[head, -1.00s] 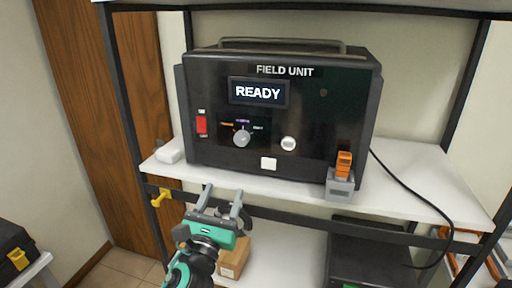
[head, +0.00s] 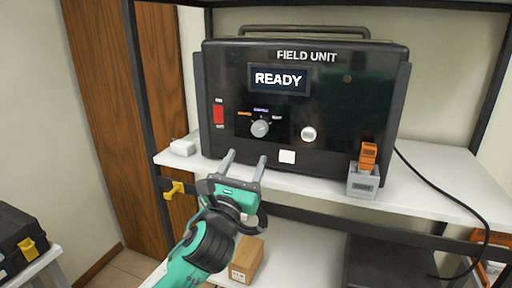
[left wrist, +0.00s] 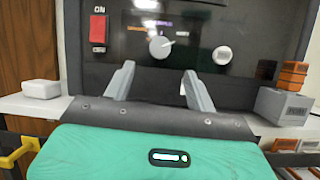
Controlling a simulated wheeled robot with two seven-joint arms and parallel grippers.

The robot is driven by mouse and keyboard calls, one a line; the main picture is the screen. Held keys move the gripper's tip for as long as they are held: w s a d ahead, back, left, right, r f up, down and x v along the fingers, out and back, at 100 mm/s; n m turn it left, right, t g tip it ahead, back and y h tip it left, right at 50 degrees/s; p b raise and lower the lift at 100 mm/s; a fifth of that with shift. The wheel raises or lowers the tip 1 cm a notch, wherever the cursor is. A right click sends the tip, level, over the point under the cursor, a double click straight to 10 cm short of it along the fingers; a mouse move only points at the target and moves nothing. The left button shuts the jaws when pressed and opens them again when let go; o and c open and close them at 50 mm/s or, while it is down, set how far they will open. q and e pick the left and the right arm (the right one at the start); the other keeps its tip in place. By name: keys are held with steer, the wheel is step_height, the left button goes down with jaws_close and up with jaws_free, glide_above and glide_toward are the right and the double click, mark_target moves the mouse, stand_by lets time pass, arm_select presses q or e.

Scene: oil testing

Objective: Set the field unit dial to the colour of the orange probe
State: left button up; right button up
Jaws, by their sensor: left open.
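The black field unit (head: 345,110) stands on the white shelf, its screen (head: 279,79) reading READY. Its grey dial (head: 260,128) has an orange, a purple and a white label around it; the dial's mark seems to point to the upper right, toward the white one. The dial also shows in the left wrist view (left wrist: 160,47). The orange probe (head: 368,155) stands in a grey holder (head: 363,182) at the shelf's front right. My left gripper (head: 245,160) is open and empty, below and in front of the dial, its fingers pointing at the panel. My right gripper is not in view.
A small white box (head: 183,147) sits at the shelf's left end. A cardboard box (head: 246,259) is below.

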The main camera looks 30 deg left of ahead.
mark_target(258, 132)
arm_select(q)
steer(key=p+x, duration=0.2)
steer(key=x, duration=0.5)
steer(key=shift+w+r, duration=0.1)
steer(key=shift+r, duration=0.05)
steer(key=shift+w+a+r+p, duration=0.2)
steer(key=shift+w+p, duration=0.15)
steer(key=shift+w, duration=0.25)
steer(key=shift+c, duration=0.4)
steer(key=c, duration=0.9)
